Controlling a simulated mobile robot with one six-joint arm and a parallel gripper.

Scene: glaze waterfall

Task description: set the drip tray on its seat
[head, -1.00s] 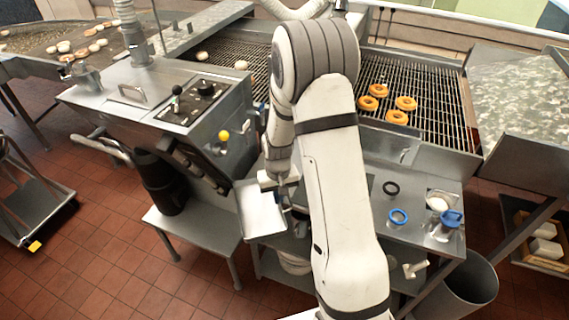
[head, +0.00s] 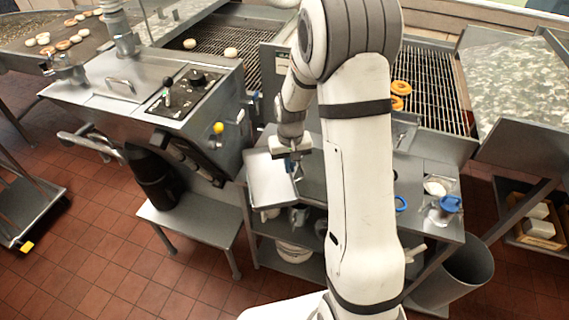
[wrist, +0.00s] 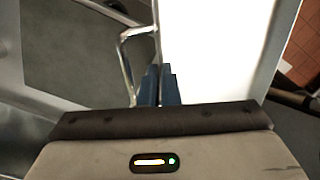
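The drip tray (head: 268,182) is a flat, pale metal pan. I cannot make out the tray's seat with certainty.
A low steel stand (head: 192,217) with a black container (head: 150,175) is at left. The glazing machine (head: 160,95) stands behind it. The worktable at right holds a blue-lidded jar (head: 448,207) and a blue ring (head: 401,203). A bin (head: 460,280) stands at its front right.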

